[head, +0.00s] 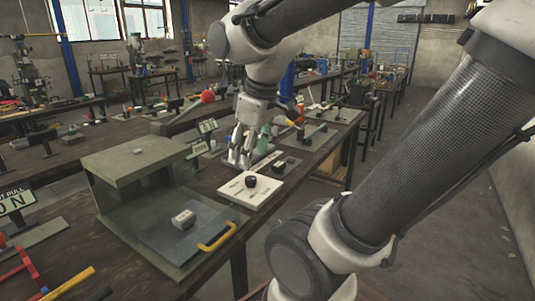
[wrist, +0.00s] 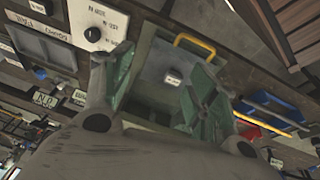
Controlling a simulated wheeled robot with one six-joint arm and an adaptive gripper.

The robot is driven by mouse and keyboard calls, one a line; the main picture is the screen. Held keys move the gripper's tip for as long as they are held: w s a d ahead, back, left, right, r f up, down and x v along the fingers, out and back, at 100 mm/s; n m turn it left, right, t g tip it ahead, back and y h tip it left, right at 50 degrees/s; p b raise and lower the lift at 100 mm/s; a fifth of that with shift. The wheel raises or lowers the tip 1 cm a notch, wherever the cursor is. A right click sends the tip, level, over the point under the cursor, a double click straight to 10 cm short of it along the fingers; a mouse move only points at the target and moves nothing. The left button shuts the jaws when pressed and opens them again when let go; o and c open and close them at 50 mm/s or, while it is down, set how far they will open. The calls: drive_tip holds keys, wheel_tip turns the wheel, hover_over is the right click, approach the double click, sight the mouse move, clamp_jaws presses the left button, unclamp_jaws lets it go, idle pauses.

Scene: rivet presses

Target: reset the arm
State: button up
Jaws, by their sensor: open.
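My arm reaches in from the right of the head view and bends down over the workbench. My gripper (head: 243,150) hangs at the bench beyond the green box, with its fingers pointing down. In the wrist view my gripper (wrist: 158,85) has its two fingers wide apart, with nothing held between them. Whether the fingertips touch anything below is hard to tell.
On the bench stands a green box (head: 135,160) with a yellow handle (head: 217,237) and a small pale block (head: 183,219) at its front. A white panel with a black knob (head: 250,182) lies beside it. Open floor (head: 450,235) is at the right.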

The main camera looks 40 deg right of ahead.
drive_tip(key=s+m, duration=0.1)
drive_tip(key=s+d+m, duration=0.1)
drive_tip(key=s+m, duration=0.1)
drive_tip(key=s+d+m+t, duration=0.1)
drive_tip(key=shift+s+m, duration=0.35)
drive_tip(key=shift+m, duration=0.05)
idle(0.9)
